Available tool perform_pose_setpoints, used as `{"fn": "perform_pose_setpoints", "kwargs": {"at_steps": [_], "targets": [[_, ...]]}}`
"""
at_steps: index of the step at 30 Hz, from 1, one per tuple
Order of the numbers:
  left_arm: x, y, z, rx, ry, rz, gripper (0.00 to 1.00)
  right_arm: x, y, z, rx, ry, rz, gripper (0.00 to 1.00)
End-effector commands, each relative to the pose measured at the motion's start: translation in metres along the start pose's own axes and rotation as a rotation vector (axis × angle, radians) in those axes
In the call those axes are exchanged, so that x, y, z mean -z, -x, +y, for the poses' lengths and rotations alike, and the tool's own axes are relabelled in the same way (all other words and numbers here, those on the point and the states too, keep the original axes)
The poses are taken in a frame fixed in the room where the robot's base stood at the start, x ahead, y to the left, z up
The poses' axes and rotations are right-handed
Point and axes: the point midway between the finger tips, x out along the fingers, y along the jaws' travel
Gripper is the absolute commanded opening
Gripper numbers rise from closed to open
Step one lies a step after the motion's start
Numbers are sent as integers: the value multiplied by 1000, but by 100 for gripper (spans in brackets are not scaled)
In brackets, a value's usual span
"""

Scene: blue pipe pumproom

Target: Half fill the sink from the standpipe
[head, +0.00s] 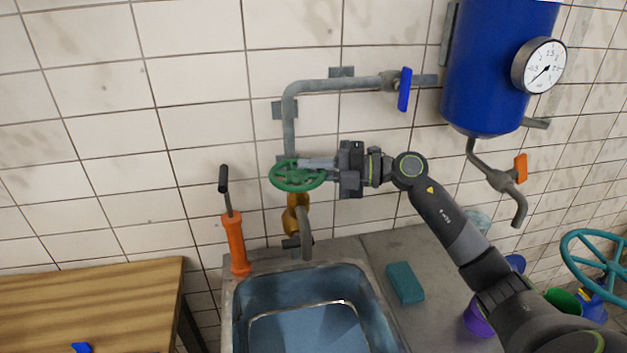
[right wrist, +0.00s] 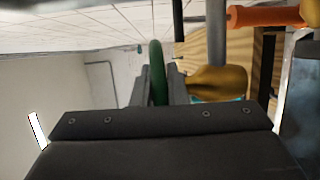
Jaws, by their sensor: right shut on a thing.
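The standpipe is a grey pipe (head: 289,125) on the tiled wall, with a green handwheel (head: 290,184) above a brass valve body (head: 293,218) and a grey spout (head: 307,240). My right gripper (head: 318,164) is shut on the wheel's rim from the right. In the right wrist view the green rim (right wrist: 157,72) stands between the fingers. The metal sink (head: 232,308) is below the spout. Its inside looks bluish with a pale outline low down; I cannot tell the water level. No stream shows under the spout. My left gripper is not in view.
An orange hand pump (head: 235,243) stands left of the sink, and a wooden table (head: 90,300) further left. A teal sponge (head: 404,283) lies on the counter at right. A blue tank (head: 492,70) with a gauge (head: 540,66) hangs upper right. A blue-handled valve (head: 404,89) is above my arm.

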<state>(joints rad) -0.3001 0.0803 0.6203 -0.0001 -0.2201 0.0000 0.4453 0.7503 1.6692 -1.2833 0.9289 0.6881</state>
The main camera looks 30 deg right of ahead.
Motion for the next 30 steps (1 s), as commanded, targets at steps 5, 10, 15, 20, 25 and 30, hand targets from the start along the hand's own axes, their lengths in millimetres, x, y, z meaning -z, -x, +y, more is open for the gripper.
{"fn": "perform_pose_setpoints", "kwargs": {"at_steps": [5,10,15,20,25,30], "targets": [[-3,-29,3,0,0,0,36,-4,-4,-6,-2,5,117,0],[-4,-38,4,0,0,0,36,-5,-5,-4,-4,9,200,0],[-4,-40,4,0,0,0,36,-5,-5,-2,-5,11,229,0],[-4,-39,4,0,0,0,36,-5,-5,-1,-4,11,230,0],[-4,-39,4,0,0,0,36,-5,-5,-1,-4,11,229,22],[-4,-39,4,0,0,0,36,-5,-5,-1,-5,13,228,34]]}}
